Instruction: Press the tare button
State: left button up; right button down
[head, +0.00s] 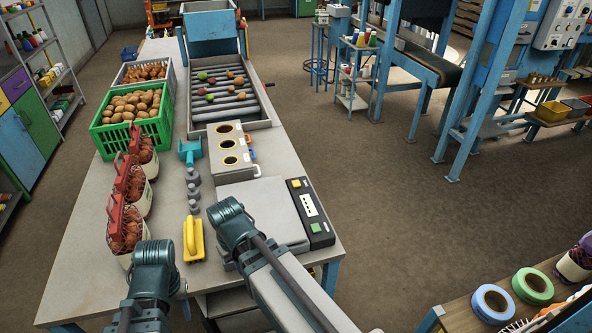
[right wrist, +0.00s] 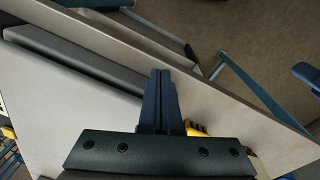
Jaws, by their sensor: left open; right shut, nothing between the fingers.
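The scale has a grey weighing plate (head: 265,208) at the front right of the table. Its black control panel (head: 310,213) runs along the right side, with a white display, a green button (head: 316,228) at the near end and a small yellow one (head: 296,184) at the far end. I cannot read which button is tare. My right arm reaches over the plate's near left part; the right gripper (right wrist: 160,100) is shut and empty in the right wrist view, above bare tabletop. My left gripper (head: 152,252) is open near the table's front left; its fingertips are hard to make out.
A box with three round holes (head: 229,150) sits behind the scale.

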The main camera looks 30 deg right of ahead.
aim_at(293, 184)
jog(key=w+d+r+n+h+p, duration=0.1)
jog(key=w+d+r, duration=0.1)
jog(key=w+d, duration=0.2)
jog(key=w+d+r+n+t+h+p, duration=0.1)
jog(key=w+d+r+n, duration=0.1)
jog(key=w+d, duration=0.2)
jog(key=w+d+r+n+h, duration=0.1)
jog(key=w+d+r, duration=0.1)
jog(key=w+d, duration=0.3)
jog(key=shift+d+r+n+t+h+p, duration=0.1)
jog(key=shift+d+n+t+h+p, duration=0.25)
jog(key=shift+d, duration=0.8)
pick_arm(q)
notch_tip(293, 184, up, 5)
jog(key=shift+p, duration=0.3)
pick_arm(e)
jog(key=w+d+r+n+h, duration=0.2)
jog(key=w+d+n, duration=0.1)
jog(key=d, duration=0.3)
jog(key=w+d+r+n+t+h, duration=0.1)
jog(key=w+d+r+n+h, duration=0.1)
jog(key=w+d, duration=0.4)
jog(key=shift+w+d+r+n, duration=0.25)
jog(key=shift+d+r+n, duration=0.55)
jog(key=shift+n, duration=0.25)
pick_arm(q)
jog(key=shift+f, duration=0.15)
pick_arm(e)
jog(key=shift+f+h, duration=0.25)
